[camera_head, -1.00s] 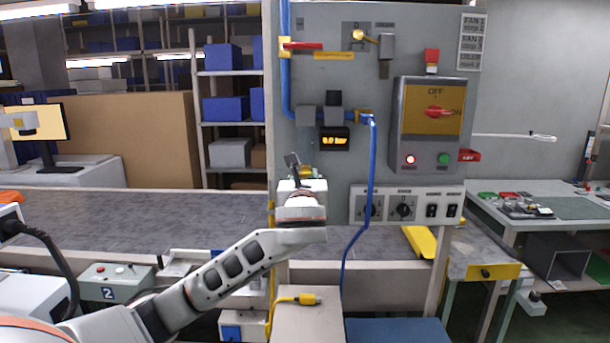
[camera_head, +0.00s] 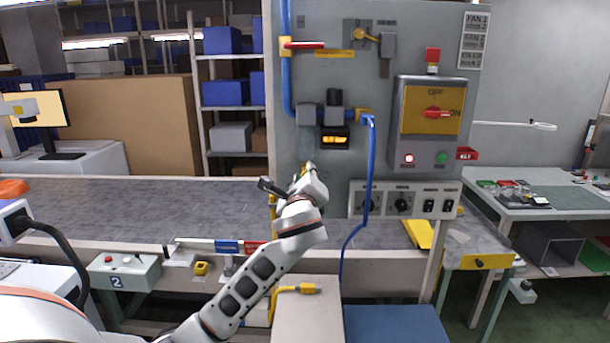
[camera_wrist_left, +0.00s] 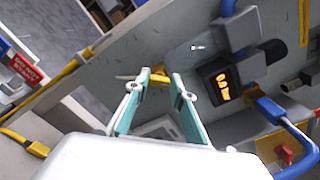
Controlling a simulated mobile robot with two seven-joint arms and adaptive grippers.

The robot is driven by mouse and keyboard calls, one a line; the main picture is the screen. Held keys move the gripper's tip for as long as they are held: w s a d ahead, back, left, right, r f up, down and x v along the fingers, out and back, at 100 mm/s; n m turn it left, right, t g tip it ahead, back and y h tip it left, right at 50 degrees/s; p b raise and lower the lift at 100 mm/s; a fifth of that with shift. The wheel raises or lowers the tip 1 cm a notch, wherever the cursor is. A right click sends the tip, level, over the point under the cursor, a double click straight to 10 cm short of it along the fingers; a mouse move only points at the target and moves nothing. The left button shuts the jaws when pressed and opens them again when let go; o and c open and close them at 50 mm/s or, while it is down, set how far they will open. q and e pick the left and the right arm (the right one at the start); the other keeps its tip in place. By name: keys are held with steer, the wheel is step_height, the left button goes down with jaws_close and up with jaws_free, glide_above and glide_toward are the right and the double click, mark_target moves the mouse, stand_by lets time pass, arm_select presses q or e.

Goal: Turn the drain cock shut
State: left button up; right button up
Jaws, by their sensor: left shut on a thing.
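My left gripper (camera_head: 300,176) is at the lower left of the grey panel, below the small orange display. In the left wrist view its two teal fingers (camera_wrist_left: 160,80) are closed on a small yellow handle (camera_wrist_left: 158,79), which looks like the drain cock. In the head view only a bit of this yellow drain cock (camera_head: 308,168) shows above the gripper; the rest is hidden behind the wrist. I cannot tell the handle's exact angle. My right gripper is not in view.
The grey panel (camera_head: 285,140) carries a blue hose (camera_head: 371,180) just right of my wrist, an orange display (camera_head: 334,140), a red lever (camera_head: 305,45) and a switch box (camera_head: 431,120). The conveyor (camera_head: 120,205) runs to the left. A yellow cable plug (camera_head: 303,288) lies below.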

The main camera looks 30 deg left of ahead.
arm_select(q)
steer(key=shift+f+n, duration=0.2)
steer(key=shift+n, duration=4.1)
steer(key=o, duration=1.1)
steer(key=v, duration=1.2)
steer(key=shift+s+a, duration=0.1)
steer(key=shift+s, duration=0.05)
